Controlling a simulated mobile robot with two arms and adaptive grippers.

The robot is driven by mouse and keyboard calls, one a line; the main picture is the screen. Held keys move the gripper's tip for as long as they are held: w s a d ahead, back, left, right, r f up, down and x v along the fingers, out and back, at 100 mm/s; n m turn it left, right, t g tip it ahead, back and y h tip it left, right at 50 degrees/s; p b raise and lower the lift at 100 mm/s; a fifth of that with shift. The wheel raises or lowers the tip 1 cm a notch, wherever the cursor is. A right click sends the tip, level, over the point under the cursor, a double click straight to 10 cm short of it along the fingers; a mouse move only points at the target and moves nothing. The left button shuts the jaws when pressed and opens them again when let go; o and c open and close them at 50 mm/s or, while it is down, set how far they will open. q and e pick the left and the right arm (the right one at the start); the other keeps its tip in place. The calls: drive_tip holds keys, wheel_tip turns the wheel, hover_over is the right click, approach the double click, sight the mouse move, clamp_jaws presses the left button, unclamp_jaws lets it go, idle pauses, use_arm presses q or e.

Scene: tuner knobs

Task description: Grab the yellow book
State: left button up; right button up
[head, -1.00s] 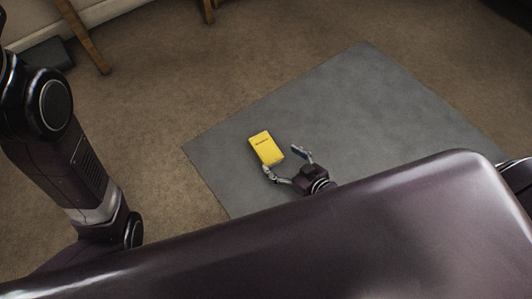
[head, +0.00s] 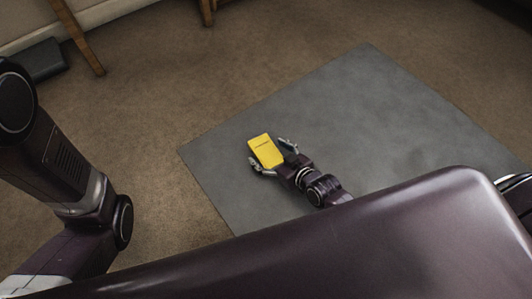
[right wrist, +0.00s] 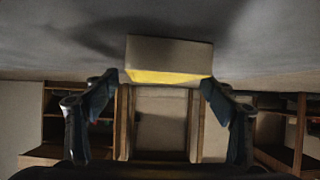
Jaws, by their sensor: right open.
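The yellow book (head: 262,146) lies on the grey mat (head: 340,110), near the mat's left corner. My right gripper (head: 269,156) is open, with one finger at the book's left side and the other at its right side. In the right wrist view the book (right wrist: 168,54) shows its pale page edge and a strip of yellow cover. There it sits between and slightly beyond the fingertips of my right gripper (right wrist: 160,79). Whether the fingers touch the book cannot be told. My left gripper is not in view.
Brown carpet (head: 160,110) surrounds the mat. A wooden leg (head: 80,40) and a dark block (head: 44,60) stand by the wall at the upper left. The rest of the mat is clear. Wooden shelves (right wrist: 285,125) show in the right wrist view.

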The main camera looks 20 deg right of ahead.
drive_tip(key=c, duration=1.4)
drive_tip(key=shift+r, duration=0.1)
